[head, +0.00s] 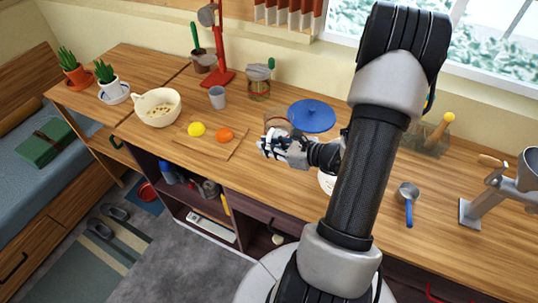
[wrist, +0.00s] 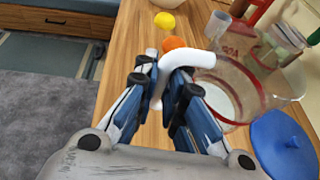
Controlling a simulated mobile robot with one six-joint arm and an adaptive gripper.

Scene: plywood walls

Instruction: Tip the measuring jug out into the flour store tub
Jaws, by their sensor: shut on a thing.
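The measuring jug (wrist: 250,92) is clear with red markings and a white handle (wrist: 200,58). In the wrist view the handle lies between my gripper's fingers (wrist: 162,85), which are shut on it. White contents show through the jug's side. In the head view my gripper (head: 268,145) is over the counter, with part of the clear jug (head: 276,119) showing behind it. I cannot tell whether the jug touches the counter. A blue lid (head: 311,115) lies just right of the jug. I cannot clearly make out the flour store tub; a white-rimmed vessel (head: 326,183) is mostly hidden by my arm.
A lemon (head: 196,129) and an orange (head: 225,135) lie on a board left of my gripper. A cream pot (head: 158,108), grey cup (head: 217,97), utensil jar (head: 259,87) and red stand (head: 222,76) stand farther back. The front counter is partly clear.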

